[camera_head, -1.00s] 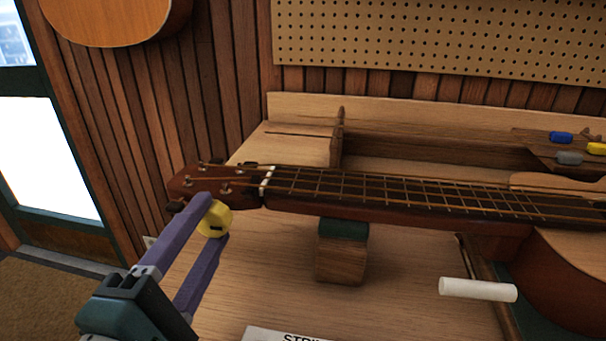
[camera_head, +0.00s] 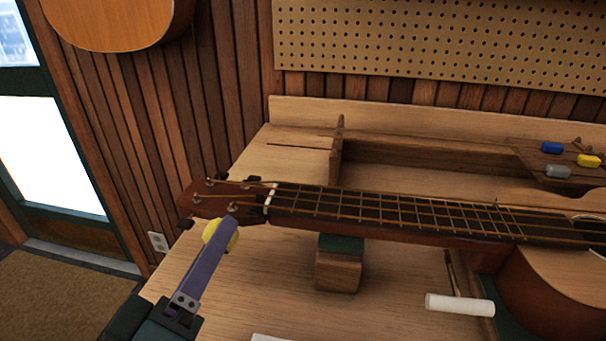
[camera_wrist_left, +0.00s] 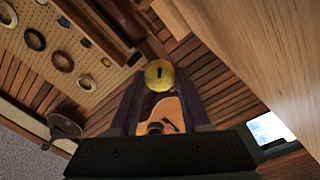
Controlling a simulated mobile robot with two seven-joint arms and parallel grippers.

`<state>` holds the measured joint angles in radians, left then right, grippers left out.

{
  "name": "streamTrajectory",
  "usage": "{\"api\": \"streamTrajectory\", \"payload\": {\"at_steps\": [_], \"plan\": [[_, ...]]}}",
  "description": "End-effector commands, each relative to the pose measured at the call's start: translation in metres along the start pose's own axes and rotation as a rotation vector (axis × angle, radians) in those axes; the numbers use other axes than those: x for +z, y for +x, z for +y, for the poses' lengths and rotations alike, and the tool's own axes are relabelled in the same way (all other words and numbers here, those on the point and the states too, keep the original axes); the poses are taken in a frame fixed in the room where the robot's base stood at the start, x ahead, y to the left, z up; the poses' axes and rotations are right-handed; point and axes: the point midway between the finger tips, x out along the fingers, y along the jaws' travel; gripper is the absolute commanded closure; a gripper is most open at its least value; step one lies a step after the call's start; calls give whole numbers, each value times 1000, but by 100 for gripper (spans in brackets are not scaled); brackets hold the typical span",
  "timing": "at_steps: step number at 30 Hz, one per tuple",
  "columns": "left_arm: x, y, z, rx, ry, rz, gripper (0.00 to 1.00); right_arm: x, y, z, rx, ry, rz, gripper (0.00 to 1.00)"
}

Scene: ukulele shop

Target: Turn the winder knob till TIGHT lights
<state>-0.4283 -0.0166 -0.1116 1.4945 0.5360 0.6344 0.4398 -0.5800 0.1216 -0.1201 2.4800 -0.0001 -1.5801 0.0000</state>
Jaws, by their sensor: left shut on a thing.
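The ukulele (camera_head: 400,212) lies across the bench, its headstock (camera_head: 212,203) at the left. The yellow winder knob (camera_head: 209,231) sits at the near side of the headstock. My left gripper (camera_head: 221,231) is shut on the knob, and one purple finger covers part of it in the head view. In the left wrist view, the knob (camera_wrist_left: 159,73) shows between the two fingertips. No lit TIGHT sign is visible in these frames. My right gripper is out of view.
A wooden neck rest (camera_head: 338,270) with a green top supports the neck. A white cylinder (camera_head: 459,304) lies at the front right. Blue, yellow and grey pieces sit on a board (camera_head: 530,155) at the back right. The bench (camera_head: 270,300) between is bare.

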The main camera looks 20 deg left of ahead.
Motion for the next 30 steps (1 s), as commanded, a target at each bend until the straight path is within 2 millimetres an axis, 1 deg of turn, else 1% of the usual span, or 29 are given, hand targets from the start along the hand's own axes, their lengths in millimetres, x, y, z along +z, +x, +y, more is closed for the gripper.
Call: {"api": "streamTrajectory", "payload": {"at_steps": [1,8,21,22,24,25,30], "plan": [[-1,1,3,5,18,3,100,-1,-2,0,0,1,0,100],[-1,1,2,6,68,2,100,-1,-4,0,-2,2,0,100],[-1,1,2,6,75,2,100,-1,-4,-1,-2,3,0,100],[-1,1,2,6,75,2,51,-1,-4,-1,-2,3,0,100],[-1,0,2,5,74,1,43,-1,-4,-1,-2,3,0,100],[-1,0,2,5,74,1,41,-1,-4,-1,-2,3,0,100],[-1,0,1,3,74,-1,41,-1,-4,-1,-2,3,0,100]]}}
